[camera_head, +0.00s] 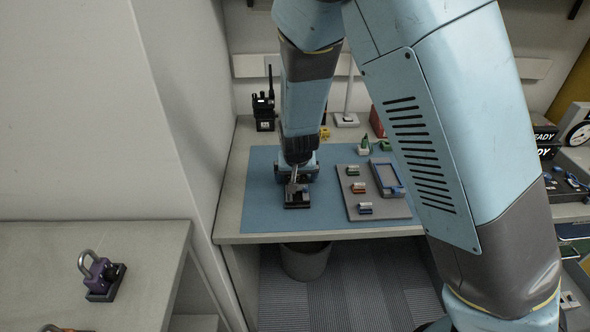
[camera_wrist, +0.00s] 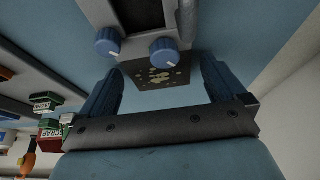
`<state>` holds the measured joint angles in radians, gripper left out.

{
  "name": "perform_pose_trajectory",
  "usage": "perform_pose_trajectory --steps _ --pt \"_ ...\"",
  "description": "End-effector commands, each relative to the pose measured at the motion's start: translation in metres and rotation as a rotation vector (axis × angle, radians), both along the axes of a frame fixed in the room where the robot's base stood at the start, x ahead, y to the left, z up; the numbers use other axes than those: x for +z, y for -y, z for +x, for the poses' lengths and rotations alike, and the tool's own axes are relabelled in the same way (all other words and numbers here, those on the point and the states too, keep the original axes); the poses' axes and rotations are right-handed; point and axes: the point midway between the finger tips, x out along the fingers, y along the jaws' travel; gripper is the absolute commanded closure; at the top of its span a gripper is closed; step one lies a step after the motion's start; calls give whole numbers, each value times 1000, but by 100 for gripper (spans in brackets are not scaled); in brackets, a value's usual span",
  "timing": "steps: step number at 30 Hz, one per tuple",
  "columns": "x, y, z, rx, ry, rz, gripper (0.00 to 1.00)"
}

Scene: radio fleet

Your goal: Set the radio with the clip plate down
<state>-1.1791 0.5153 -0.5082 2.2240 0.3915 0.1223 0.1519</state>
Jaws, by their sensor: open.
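A dark radio (camera_head: 297,196) lies on the blue mat (camera_head: 262,212) near the table's front. In the wrist view the radio (camera_wrist: 128,12) shows a grey edge around a dark face and two blue knobs. A dark plate with gold spots (camera_wrist: 160,75) shows just below the knobs; I cannot tell if it is the clip plate. My gripper (camera_head: 296,176) points down at the radio's far end. In the wrist view my gripper (camera_wrist: 160,68) is open, with its two blue fingers apart on either side of the plate. Whether they touch anything is unclear.
A grey tray (camera_head: 378,211) with several small coloured blocks and a blue frame (camera_head: 388,177) lies to the right. A black handheld radio (camera_head: 264,110) stands at the back left. A wall (camera_head: 185,110) closes the left side. A bin (camera_head: 305,262) stands below the table.

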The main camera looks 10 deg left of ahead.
Motion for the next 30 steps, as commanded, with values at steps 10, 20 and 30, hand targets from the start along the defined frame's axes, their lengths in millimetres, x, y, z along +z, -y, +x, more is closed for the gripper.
perform_pose_trajectory --steps 10,20,30 --pt "33 2 -14 3 2 2 2" --pt "67 5 -27 3 2 2 2" --pt "98 8 -39 3 2 2 2"
